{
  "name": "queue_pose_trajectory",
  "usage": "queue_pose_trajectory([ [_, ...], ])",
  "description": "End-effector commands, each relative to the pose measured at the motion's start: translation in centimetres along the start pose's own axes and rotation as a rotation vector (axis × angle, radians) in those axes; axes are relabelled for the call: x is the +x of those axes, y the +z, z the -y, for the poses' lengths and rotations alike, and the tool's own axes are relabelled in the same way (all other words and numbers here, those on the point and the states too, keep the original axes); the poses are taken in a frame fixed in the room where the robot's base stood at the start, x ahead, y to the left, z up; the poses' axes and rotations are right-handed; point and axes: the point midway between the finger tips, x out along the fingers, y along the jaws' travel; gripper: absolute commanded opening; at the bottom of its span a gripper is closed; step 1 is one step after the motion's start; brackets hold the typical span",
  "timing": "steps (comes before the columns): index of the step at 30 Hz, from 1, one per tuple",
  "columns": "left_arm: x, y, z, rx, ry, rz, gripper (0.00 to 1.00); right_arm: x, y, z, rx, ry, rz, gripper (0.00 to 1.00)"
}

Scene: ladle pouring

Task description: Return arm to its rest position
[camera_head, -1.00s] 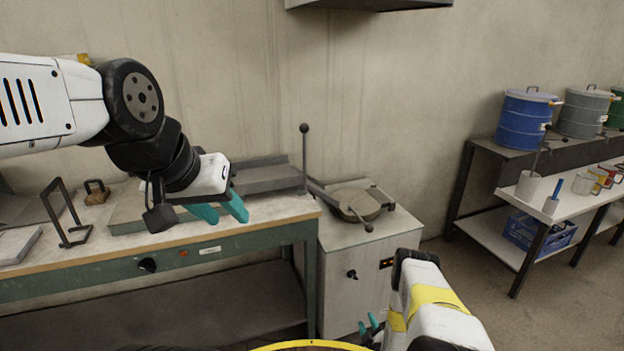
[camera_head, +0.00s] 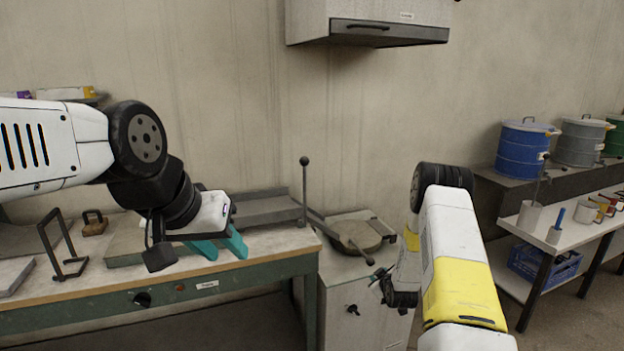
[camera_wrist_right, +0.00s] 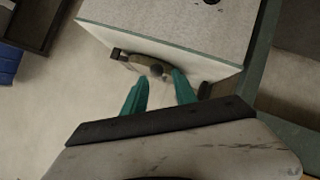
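My left gripper (camera_head: 232,250) hangs over the workbench (camera_head: 281,243) in the head view. Its two teal fingers are a little apart with nothing between them. My right arm, white with yellow bands, is raised in front of the grey cabinet (camera_head: 345,325). Its gripper is small and partly hidden in the head view. In the right wrist view my right gripper (camera_wrist_right: 160,90) has its two teal fingers apart and empty. A brownish part with a round grey knob (camera_wrist_right: 156,70) shows beyond the fingertips, against a pale cabinet side.
A round hotplate-like device (camera_head: 357,235) sits on the cabinet. A wall hood (camera_head: 385,34) hangs above. At right, a shelf table carries a blue drum (camera_head: 522,150), a grey drum (camera_head: 580,142) and cups, with a blue crate (camera_head: 545,262) below. A metal frame (camera_head: 60,245) stands on the bench.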

Motion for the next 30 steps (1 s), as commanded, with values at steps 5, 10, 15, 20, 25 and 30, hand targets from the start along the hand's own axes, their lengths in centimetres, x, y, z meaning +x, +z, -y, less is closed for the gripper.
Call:
queue_pose_trajectory([
  [5,0.0,0.0,0.0,0.0,0.0,0.0,0.39,-4.3,-7.4,-5.1,0.093,-0.03,0.05,0.34],
  [10,0.0,0.0,0.0,0.0,0.0,0.0,0.39,-10.1,-13.0,-8.0,0.19,-0.069,0.106,0.34],
  [15,0.0,0.0,0.0,0.0,0.0,0.0,0.39,-17.3,-17.5,-9.7,0.288,-0.108,0.159,0.34],
  [20,0.0,0.0,0.0,0.0,0.0,0.0,0.39,-25.0,-20.5,-10.0,0.379,-0.151,0.209,0.34],
  [25,0.0,0.0,0.0,0.0,0.0,0.0,0.39,-33.5,-22.2,-9.1,0.47,-0.199,0.264,0.34],
  [30,0.0,0.0,0.0,0.0,0.0,0.0,0.39,-42.2,-22.2,-7.1,0.554,-0.249,0.322,0.34],
])
